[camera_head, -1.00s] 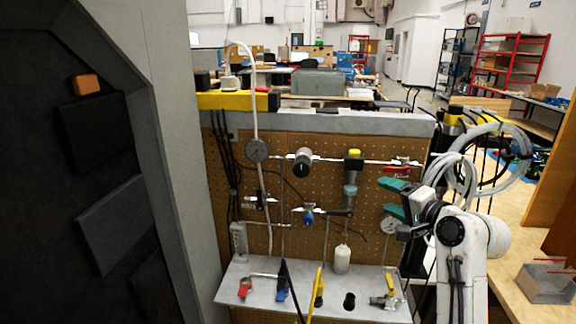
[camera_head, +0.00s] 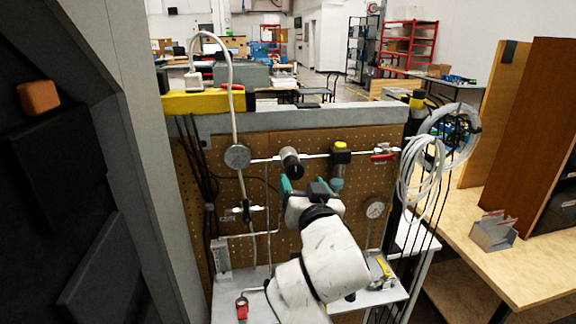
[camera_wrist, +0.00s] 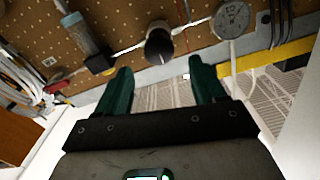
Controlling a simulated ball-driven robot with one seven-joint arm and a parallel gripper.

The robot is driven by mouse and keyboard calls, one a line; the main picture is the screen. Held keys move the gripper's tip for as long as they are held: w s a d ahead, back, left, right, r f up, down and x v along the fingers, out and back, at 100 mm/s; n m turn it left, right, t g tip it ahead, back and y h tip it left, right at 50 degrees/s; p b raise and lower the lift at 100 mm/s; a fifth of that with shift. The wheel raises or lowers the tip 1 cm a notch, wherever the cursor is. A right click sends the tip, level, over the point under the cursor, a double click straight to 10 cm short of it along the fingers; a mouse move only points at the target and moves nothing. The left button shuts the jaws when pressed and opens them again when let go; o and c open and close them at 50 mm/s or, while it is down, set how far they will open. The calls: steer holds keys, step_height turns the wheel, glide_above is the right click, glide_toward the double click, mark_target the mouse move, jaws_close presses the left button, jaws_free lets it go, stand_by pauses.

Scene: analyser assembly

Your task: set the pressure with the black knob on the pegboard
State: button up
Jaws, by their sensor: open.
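The black knob (camera_head: 291,163) sits on the pipe run across the brown pegboard (camera_head: 225,190), right of a round gauge (camera_head: 237,157). In the wrist view the black knob (camera_wrist: 159,45) lies beyond and between my fingertips, with the gauge (camera_wrist: 231,19) to its right. My gripper (camera_head: 309,188) has green fingers. It is just below the knob in the head view, and its fingers also show in the wrist view (camera_wrist: 160,78). The fingers are apart with nothing between them. The knob appears clear of both fingers. My arm hides the lower middle of the pegboard.
A yellow-capped regulator (camera_head: 339,155) and a red-handled valve (camera_head: 384,152) are right of the knob on the same pipe. Coiled white tubing (camera_head: 421,165) hangs at the board's right edge. A grey shelf (camera_head: 372,297) juts out below. A wooden table (camera_head: 480,255) stands at right.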

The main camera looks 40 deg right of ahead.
mark_target(296, 172)
steer(key=p+x, duration=0.1)
steer(key=x, duration=0.7)
steer(key=shift+w+d+p, duration=0.25)
steer(key=shift+p, duration=0.05)
steer(key=c, duration=1)
